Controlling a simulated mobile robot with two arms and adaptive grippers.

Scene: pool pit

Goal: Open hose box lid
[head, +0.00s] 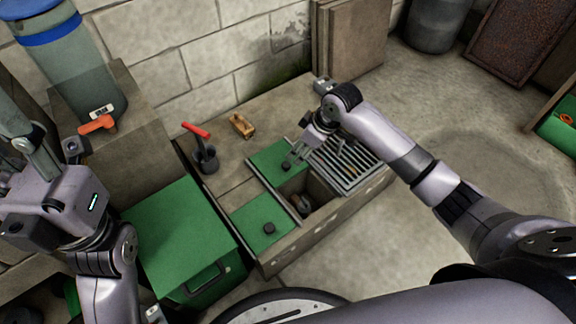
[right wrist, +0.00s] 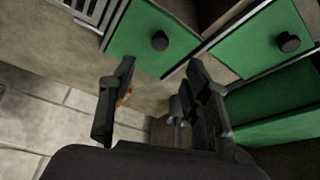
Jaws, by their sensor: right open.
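A green box with a flat closed lid (head: 175,230) and a dark front handle (head: 203,279) stands at the lower left; I take it as the hose box. It also shows at the right edge of the right wrist view (right wrist: 275,125). My right gripper (head: 298,156) is open and empty above the stone bench, over the far green panel and well right of the box. Its two spread fingers show in the right wrist view (right wrist: 160,95). My left arm is at the left; its gripper's fingers are not clear.
The bench (head: 224,186) holds two green knobbed panels (head: 262,224), an open compartment (head: 310,194) and a metal grate (head: 350,165). A blue-banded cylinder (head: 75,65) is at the left.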

